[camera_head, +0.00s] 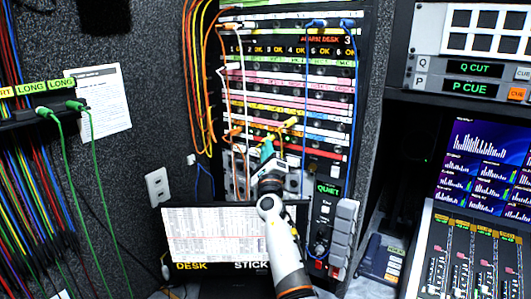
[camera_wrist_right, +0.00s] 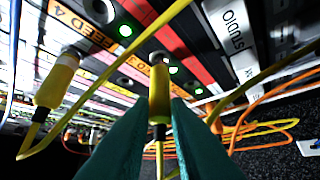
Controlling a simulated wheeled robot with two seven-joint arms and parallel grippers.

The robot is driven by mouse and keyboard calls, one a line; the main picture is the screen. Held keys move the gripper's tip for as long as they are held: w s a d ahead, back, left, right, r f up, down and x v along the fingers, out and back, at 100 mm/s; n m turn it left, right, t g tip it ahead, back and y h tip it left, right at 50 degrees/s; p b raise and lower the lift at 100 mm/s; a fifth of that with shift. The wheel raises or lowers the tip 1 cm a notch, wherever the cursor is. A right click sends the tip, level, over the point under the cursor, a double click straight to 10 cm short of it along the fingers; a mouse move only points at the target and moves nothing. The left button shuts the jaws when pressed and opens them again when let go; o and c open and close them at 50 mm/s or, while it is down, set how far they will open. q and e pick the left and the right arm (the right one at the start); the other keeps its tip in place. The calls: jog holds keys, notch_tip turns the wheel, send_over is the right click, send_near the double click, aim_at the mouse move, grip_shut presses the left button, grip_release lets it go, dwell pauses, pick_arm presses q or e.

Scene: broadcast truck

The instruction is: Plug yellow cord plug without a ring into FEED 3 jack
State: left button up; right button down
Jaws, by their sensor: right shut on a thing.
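My right gripper (camera_head: 267,150) is at the patch panel in the head view, its teal fingertips close to the lower jack rows. In the right wrist view, the teal fingers (camera_wrist_right: 158,125) are shut on a yellow plug (camera_wrist_right: 159,90), which points at the panel with its cord trailing back between them. I cannot tell whether its tip is in a jack. Another yellow plug (camera_wrist_right: 56,80) sits at the panel on the left, near the orange FEED 4 label (camera_wrist_right: 82,22). No FEED 3 label is readable. My left gripper is not in view.
A yellow cord crosses close above the held plug in the wrist view. Orange cords (camera_head: 197,90), a white cord and blue cords (camera_head: 356,90) hang across the panel. A monitor (camera_head: 212,238) stands below; a mixing console (camera_head: 470,255) is at right.

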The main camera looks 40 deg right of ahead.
jog(key=shift+d, duration=0.2)
jog(key=shift+w+d, duration=0.15)
jog(key=shift+d, duration=0.1)
jog(key=c, duration=1.3)
grip_release()
jog(key=b+v, duration=0.1)
jog(key=v, duration=1.1)
